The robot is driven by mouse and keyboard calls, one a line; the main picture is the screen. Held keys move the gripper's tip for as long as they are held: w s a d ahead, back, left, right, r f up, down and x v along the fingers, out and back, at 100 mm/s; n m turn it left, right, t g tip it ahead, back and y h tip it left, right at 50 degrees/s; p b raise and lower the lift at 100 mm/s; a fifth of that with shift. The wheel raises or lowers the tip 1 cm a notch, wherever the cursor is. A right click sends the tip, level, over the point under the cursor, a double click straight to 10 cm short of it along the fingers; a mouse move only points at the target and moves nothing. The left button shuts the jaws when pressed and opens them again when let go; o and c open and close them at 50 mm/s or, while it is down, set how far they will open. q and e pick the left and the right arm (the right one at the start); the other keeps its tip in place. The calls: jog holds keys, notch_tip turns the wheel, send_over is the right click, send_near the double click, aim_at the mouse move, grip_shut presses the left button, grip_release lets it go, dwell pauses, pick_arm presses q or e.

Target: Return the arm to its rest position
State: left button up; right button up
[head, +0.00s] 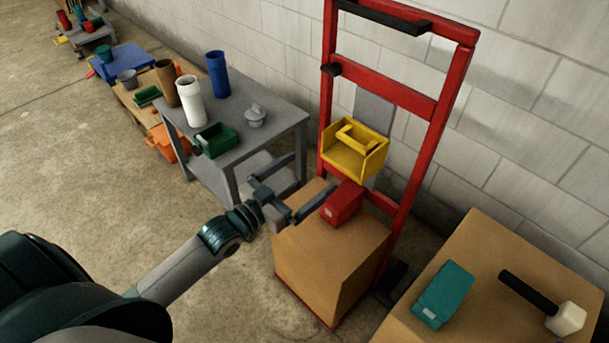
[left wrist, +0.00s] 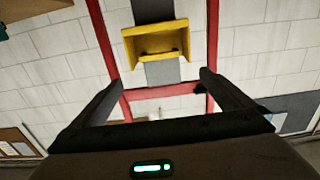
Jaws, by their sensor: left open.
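My left arm (head: 190,270) reaches in from the lower left of the head view. Its gripper (head: 315,172) is open, with its fingers spread and nothing seen between them. The gripper is in front of a yellow bin (head: 368,165) on the red hand truck (head: 427,155), and close to a small red box (head: 343,205) on a cardboard box (head: 330,260). In the left wrist view both fingers (left wrist: 162,82) stand apart, and the yellow bin (left wrist: 127,45) shows beyond them. My right gripper is in neither view.
A grey table (head: 270,118) left of the hand truck holds a green bin (head: 216,140), tubes and a grey lidded piece (head: 255,115). At lower right, another cardboard box (head: 490,290) carries a teal box (head: 443,295) and a mallet (head: 565,318). Open floor (head: 70,170) lies left.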

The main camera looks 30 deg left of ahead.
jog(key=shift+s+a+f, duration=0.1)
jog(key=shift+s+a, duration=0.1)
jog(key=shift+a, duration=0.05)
pick_arm(q)
jog(key=s+f+n+g+y+p, duration=0.1)
jog(key=s+f+g+y, duration=0.2)
jog(key=f, duration=1.2)
jog(key=s+f+n+g+y+p, duration=0.1)
jog(key=s+f+g, duration=0.3)
jog(key=f, duration=1.1)
jog(key=s+d+f+g, duration=0.2)
jog(key=s+f, duration=0.8)
jog(key=s+d+f+g+y, duration=0.1)
jog(key=s+d+f+g, duration=0.1)
jog(key=s+f, duration=0.7)
jog(key=shift+s+d+f+g+p, duration=0.35)
jog(key=shift+s+d, duration=0.5)
jog(key=shift+s, duration=0.15)
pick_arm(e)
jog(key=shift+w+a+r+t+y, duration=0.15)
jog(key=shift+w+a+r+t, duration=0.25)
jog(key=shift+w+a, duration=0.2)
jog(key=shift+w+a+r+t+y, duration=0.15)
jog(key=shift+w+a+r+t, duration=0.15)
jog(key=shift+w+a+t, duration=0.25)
